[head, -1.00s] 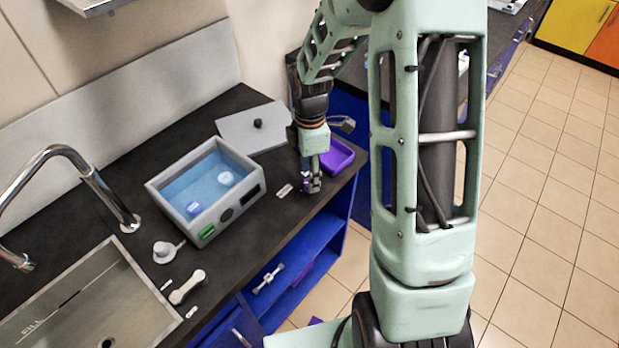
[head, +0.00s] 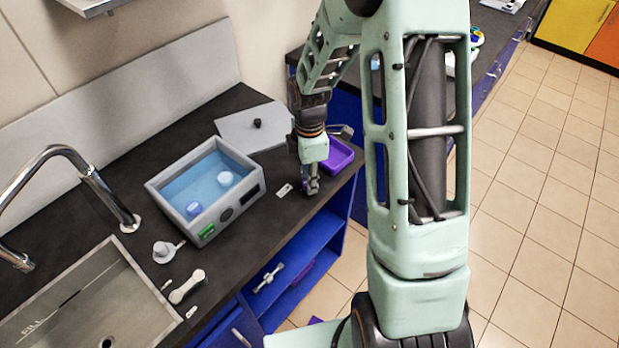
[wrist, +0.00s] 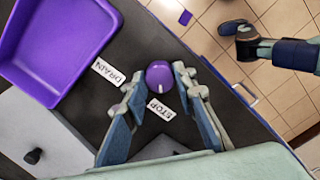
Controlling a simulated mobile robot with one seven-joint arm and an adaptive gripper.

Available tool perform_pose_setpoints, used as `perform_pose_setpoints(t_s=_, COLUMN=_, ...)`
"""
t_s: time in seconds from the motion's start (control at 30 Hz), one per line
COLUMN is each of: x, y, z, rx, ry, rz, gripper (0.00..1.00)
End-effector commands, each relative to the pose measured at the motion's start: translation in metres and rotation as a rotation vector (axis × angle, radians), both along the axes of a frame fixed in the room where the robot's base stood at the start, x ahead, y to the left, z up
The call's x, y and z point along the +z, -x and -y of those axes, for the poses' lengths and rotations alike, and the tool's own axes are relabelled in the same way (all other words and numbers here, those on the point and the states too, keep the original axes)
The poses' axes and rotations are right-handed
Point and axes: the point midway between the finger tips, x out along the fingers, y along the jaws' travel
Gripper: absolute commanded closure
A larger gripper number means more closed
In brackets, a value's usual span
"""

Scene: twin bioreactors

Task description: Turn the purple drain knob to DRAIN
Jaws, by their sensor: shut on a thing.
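The purple drain knob (wrist: 160,75) shows in the wrist view as a round purple cap on the dark counter. My gripper (wrist: 158,80) is shut on it, with one finger on each side. The label DRAIN (wrist: 108,71) lies to the left of the knob, and the label STOP (wrist: 161,110) lies just below it. In the head view my gripper (head: 311,186) points down at the counter near its front edge and hides most of the knob. One white label (head: 284,190) shows left of it there.
A purple tray (head: 338,156) stands close behind my gripper. A grey bath with blue water (head: 207,190) stands left, with a grey lid (head: 253,128) behind it. A white lever (head: 188,285), a grey knob (head: 165,251) and a sink (head: 85,300) lie further left.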

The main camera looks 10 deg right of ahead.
Motion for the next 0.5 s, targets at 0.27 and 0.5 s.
perform_pose_setpoints(t_s=0.27, x=-0.0003, y=-0.0004, z=0.0002, rx=-0.053, ry=0.001, rz=0.001, gripper=0.99)
perform_pose_setpoints(t_s=0.5, x=-0.0013, y=-0.0005, z=0.0003, rx=-0.209, ry=0.000, rz=0.001, gripper=0.99)
